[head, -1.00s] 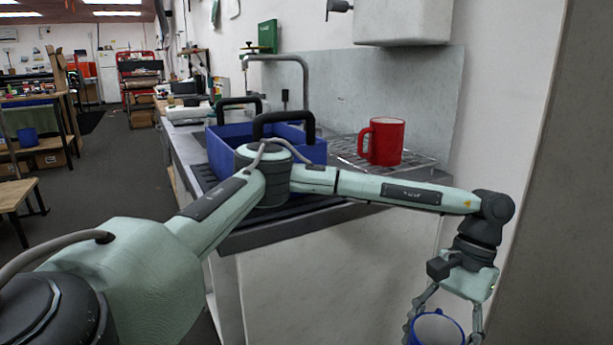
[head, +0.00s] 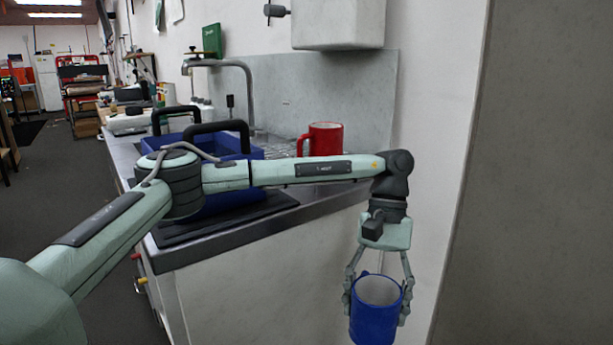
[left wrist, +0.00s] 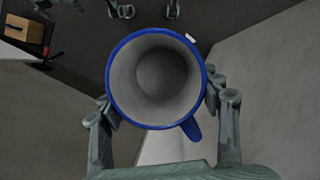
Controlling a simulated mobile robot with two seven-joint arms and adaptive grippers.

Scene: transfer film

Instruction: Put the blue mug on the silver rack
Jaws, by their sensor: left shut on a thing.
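My left gripper (head: 378,285) is shut on the blue mug (head: 375,318), with a finger on each side of it. The mug hangs upright in front of the counter's right end, below the level of its top. In the left wrist view I look down into the empty mug (left wrist: 155,78), its handle toward the lower right. The silver rack (head: 276,147) lies on the counter by the wall, mostly hidden behind my left arm and the red mug.
A red mug (head: 326,138) stands on the rack. A blue crate (head: 222,145) with dark handles sits left of it on the counter (head: 300,211). A tap (head: 250,85) rises behind. A grey wall (head: 535,180) closes off the right side.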

